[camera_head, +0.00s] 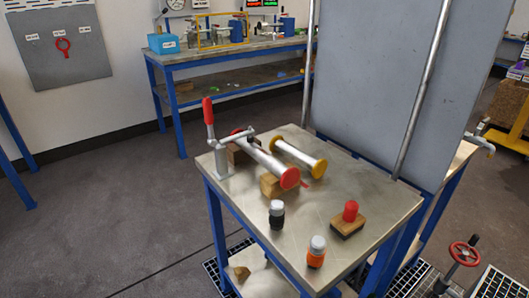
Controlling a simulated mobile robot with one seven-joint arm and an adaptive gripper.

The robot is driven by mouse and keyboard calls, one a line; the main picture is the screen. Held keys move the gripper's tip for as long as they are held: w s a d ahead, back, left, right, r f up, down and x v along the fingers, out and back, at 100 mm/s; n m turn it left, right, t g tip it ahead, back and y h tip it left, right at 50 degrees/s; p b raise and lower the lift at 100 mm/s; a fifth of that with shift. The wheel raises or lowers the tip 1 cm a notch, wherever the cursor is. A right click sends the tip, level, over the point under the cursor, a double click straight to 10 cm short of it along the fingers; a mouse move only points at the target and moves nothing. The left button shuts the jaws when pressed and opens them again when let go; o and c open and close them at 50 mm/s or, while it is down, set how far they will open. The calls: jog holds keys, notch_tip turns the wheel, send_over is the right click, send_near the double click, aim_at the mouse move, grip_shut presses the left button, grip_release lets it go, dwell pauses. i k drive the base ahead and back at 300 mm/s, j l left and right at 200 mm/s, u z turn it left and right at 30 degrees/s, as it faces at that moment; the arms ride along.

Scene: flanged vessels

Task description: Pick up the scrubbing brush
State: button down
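What looks like the scrubbing brush (348,222) is a wooden block with a dark underside and a red knob on top. It stands upright near the right side of the metal-topped table (240,201), apart from the other items. My gripper is not in view, so its state and its place relative to the brush do not show.
Left of the brush stand a black bottle (277,215) and an orange bottle (316,253). Behind are a red-handled clamp (209,118), a red-flanged pipe (270,161) and a yellow-flanged pipe (300,156). A large grey panel (405,70) rises behind the table. Floor at left is clear.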

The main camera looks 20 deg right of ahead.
aim_at(348, 223)
jog(key=i+j, duration=0.1)
jog(key=j, duration=0.15)
jog(key=i+j, duration=0.1)
jog(key=j, duration=0.15)
jog(key=i+j+z, duration=0.1)
jog(key=j+z, duration=0.55)
jog(key=j, duration=0.2)
jog(key=i+l+z, duration=0.1)
jog(key=z, duration=0.3)
jog(key=i+z, duration=0.2)
jog(key=z, duration=0.15)
jog(key=i+l+z, duration=0.1)
jog(key=z, duration=0.3)
jog(key=i, duration=0.15)
